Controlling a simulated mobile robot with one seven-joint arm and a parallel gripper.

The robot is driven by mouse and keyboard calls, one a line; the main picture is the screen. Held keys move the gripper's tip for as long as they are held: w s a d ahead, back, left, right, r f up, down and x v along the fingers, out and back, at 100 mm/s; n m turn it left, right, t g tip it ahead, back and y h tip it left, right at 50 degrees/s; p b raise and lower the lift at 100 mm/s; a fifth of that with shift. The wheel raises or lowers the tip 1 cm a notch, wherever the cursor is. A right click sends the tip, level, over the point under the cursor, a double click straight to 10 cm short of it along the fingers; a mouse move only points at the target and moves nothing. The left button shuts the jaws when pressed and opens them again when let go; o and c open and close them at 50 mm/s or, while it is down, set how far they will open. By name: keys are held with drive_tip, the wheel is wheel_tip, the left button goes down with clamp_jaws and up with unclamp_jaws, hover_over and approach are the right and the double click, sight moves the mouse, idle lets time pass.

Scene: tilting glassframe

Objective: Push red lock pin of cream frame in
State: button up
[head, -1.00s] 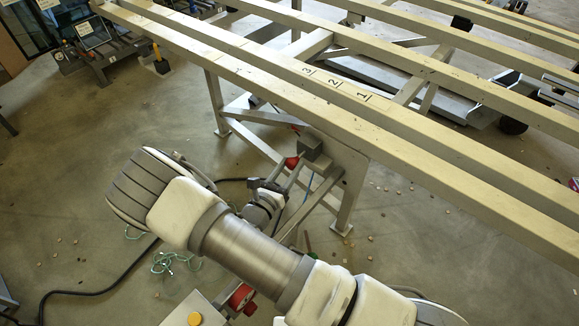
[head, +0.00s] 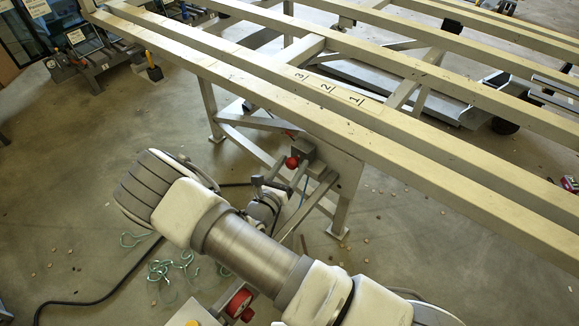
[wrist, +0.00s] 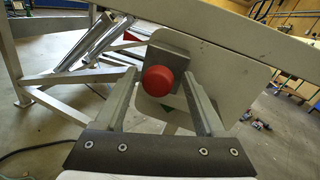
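The red lock pin (head: 291,162) has a round red knob and sits at a grey metal block (head: 303,146) under the cream frame (head: 230,88). In the wrist view the red knob (wrist: 158,81) faces the camera, in front of the grey block and a pale plate. My gripper (wrist: 159,75) is open, its two fingers standing on either side of the knob in the picture. Gaps show between the knob and each finger. My gripper (head: 281,178) also shows in the head view, just below the knob. How deep the pin sits is hard to tell.
The frame's leg (head: 346,205) stands close to the right of the pin. A black cable (head: 90,303) and green cord (head: 165,270) lie on the floor at left. A red wheel (head: 240,302) shows near the bottom. Open floor lies left of the frame.

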drive_tip(key=p+v, duration=0.1)
drive_tip(key=v, duration=1.1)
idle(0.5)
drive_tip(key=s+d+r+m+g+y, duration=0.1)
drive_tip(key=s+d+r+m+g, duration=0.3)
drive_tip(key=d+r+m+g, duration=0.6)
drive_tip(key=s+d+r+m+g, duration=0.4)
drive_tip(key=d+r+m+g, duration=0.3)
drive_tip(key=r+m, duration=0.5)
drive_tip(key=s+r+m+t+y+p, duration=0.2)
drive_tip(key=r+m+p, duration=0.1)
drive_tip(key=r, duration=0.5)
drive_tip(key=s+d+r+m+t+y+p, duration=0.1)
drive_tip(key=s+r+m+t+y+p, duration=0.1)
drive_tip(key=r+p, duration=0.4)
drive_tip(key=s+d+r+m+t+y+p, duration=0.1)
drive_tip(key=r+m+p, duration=0.4)
drive_tip(key=r, duration=0.5)
drive_tip(key=shift+s+r+m+t+y, duration=0.4)
drive_tip(key=shift+s+t+y, duration=0.4)
drive_tip(key=shift+s+y, duration=0.35)
